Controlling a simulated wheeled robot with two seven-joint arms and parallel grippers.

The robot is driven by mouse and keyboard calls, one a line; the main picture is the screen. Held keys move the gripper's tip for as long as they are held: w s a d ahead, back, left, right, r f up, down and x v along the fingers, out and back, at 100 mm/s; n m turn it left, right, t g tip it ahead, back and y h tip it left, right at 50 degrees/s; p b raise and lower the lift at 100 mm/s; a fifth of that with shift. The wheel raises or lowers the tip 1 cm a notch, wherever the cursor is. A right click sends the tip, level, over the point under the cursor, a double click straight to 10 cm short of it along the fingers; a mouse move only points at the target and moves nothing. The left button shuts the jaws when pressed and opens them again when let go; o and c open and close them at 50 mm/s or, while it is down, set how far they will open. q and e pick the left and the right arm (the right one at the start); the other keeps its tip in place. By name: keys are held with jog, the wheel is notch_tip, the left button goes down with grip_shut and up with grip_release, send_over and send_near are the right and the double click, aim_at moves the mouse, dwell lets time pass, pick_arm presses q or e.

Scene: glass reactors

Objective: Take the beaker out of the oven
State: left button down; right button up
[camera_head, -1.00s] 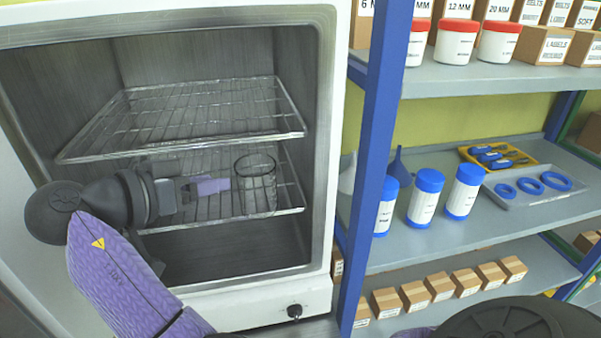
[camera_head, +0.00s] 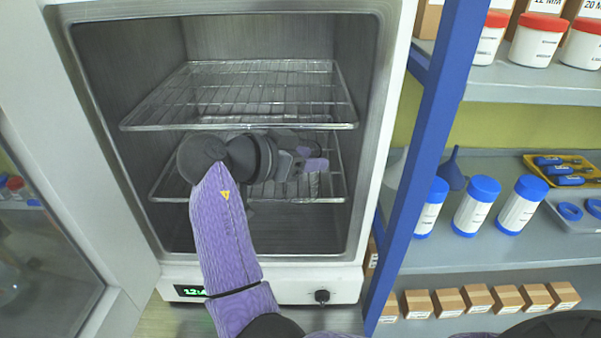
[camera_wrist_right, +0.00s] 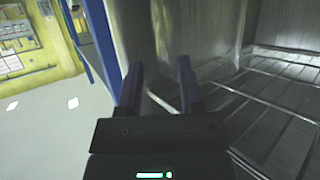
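The oven (camera_head: 381,200) stands open with two wire shelves inside. The clear glass beaker (camera_head: 312,186) is on the lower shelf (camera_head: 165,187) and is mostly hidden behind my gripper and hard to make out. My right gripper (camera_head: 315,158) reaches into the oven above the lower shelf, with its purple fingertips at the beaker. My left gripper is not in view.
The upper wire shelf (camera_head: 240,95) is empty and close above my gripper. The open oven door (camera_head: 85,200) is at left. A blue post (camera_head: 425,160) and a rack with blue-lidded jars (camera_head: 476,205) stand at right.

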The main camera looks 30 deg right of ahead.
grip_shut()
dwell(1.2)
